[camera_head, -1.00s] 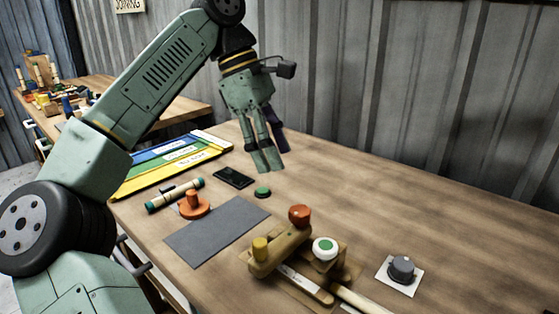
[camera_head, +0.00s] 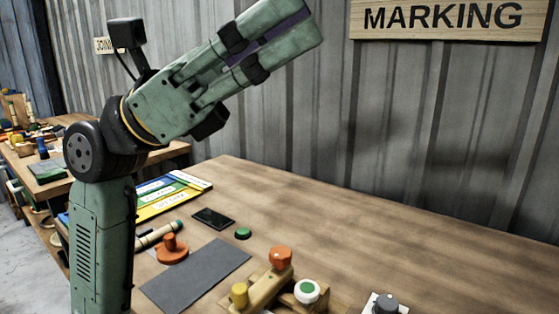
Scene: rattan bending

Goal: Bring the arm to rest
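My gripper (camera_head: 292,30) is raised high above the workbench (camera_head: 330,225), in front of the corrugated wall. It is pale green with black joints, and its fingers point up and to the right. A dark purple surface shows between the fingers. They look close together, but from this side I cannot tell whether they are open or shut. I see nothing held. My arm stands upright at the left and bends at the black joint below the gripper.
On the bench lie a grey mat (camera_head: 195,276), an orange knobbed piece (camera_head: 172,250), a dark phone-like slab (camera_head: 213,218), a green button (camera_head: 243,233), a wooden jig (camera_head: 265,290) and a grey knob (camera_head: 385,303). A "MARKING" sign (camera_head: 445,18) hangs on the wall. The bench's right side is clear.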

